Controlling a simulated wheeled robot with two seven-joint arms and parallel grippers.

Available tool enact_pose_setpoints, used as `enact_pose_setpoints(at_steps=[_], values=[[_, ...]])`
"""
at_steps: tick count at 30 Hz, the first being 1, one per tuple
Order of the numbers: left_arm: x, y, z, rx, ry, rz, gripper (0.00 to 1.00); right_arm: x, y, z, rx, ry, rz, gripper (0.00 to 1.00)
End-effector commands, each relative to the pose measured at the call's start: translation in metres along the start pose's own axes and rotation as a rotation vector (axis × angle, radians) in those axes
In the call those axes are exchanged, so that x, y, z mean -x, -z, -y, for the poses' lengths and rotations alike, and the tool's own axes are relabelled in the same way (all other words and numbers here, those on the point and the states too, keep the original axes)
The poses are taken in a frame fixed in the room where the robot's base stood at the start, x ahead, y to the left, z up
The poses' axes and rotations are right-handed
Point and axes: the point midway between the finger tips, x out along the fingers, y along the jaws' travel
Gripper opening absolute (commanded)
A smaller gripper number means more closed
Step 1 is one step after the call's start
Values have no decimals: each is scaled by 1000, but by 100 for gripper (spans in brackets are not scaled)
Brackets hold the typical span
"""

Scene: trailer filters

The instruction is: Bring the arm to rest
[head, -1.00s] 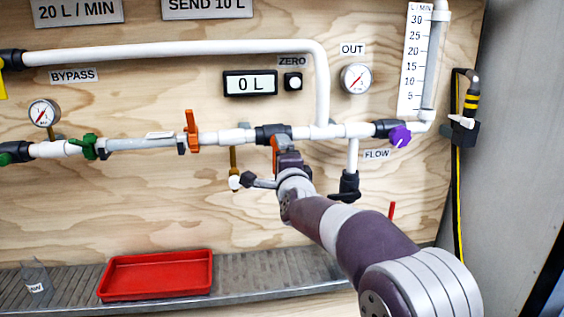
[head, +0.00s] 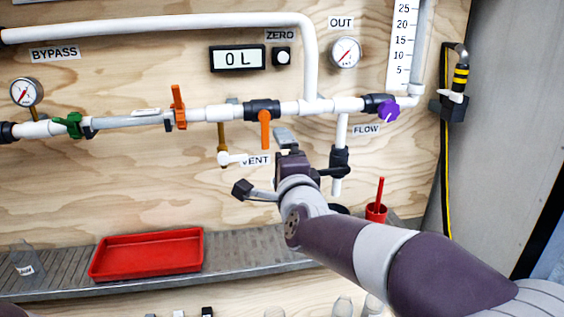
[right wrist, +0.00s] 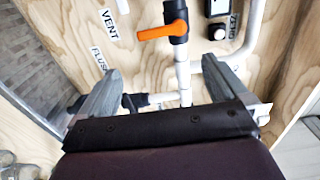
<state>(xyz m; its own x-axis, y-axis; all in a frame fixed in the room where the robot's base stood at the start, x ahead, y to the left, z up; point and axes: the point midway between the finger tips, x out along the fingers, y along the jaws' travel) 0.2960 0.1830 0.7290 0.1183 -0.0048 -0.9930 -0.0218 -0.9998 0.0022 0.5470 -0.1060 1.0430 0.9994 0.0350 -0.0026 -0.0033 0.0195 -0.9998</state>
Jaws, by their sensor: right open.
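My right arm comes in from the lower right in the head view. Its gripper (head: 283,138) is in front of the panel, just below and right of an orange valve handle (head: 265,130) that hangs straight down. In the right wrist view the two fingers of the right gripper (right wrist: 160,85) are wide apart with nothing between them. The orange handle (right wrist: 162,31) shows beyond the fingers, apart from them. My left gripper is not in view.
White pipes (head: 160,23) with valves and gauges cover the plywood panel. A red tray (head: 150,254) and a clear bottle (head: 27,262) stand on the metal shelf (head: 50,278).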

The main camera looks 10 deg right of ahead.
Motion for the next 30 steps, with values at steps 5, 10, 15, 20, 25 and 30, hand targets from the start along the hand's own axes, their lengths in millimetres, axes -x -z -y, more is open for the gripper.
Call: enact_pose_setpoints(at_steps=[5,10,15,20,25,30], values=[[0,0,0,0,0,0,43,3,0,0,0,-1,0,100],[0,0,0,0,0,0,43,3,0,0,15,-2,0,100],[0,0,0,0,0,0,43,21,-20,-71,465,-238,173,100],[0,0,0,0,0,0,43,91,-6,-193,1003,-611,534,100],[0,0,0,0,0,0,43,173,27,-267,1269,-874,879,100],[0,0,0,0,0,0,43,253,65,-310,1305,-1109,1130,100]])
